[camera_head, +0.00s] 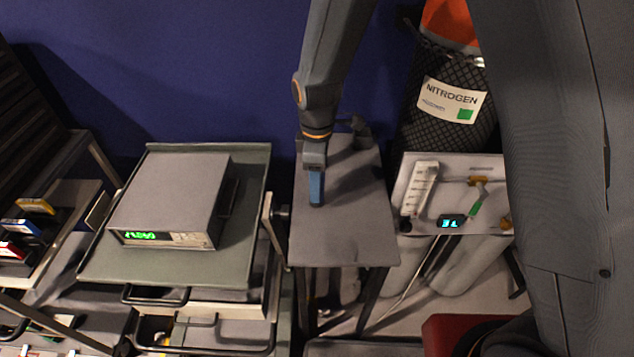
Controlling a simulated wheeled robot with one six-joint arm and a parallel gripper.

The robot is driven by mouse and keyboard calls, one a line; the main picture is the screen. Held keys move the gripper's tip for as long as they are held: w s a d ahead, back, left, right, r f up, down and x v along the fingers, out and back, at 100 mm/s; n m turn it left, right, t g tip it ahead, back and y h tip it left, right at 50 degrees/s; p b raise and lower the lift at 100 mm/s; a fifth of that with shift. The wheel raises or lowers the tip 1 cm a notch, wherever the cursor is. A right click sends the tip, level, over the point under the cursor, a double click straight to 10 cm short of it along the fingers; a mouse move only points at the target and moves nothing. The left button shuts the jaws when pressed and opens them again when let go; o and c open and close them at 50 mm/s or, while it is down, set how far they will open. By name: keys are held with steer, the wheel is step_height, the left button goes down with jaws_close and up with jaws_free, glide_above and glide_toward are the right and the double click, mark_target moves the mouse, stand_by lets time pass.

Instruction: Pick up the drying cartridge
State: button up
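My gripper (315,186) hangs at the end of my arm over the back left part of a small grey table (345,235). A slim blue piece shows at its tip, pointing down toward the tabletop. I cannot tell whether this blue piece is the fingers or something between them, nor whether it touches the table. No thing in view can be told for sure as the drying cartridge. A dark object (356,128) stands at the table's back edge, just right of my gripper and partly hidden by it.
Left is a cart (110,268) bearing a grey meter (172,195) with a green display. Right are a panel (412,170) with a flow tube and a dark-netted nitrogen cylinder (408,118). A blue wall (170,70) closes the back. The table's front is clear.

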steer(key=c, duration=1.3)
steer(key=shift+o, duration=0.2)
steer(key=shift+r, duration=0.1)
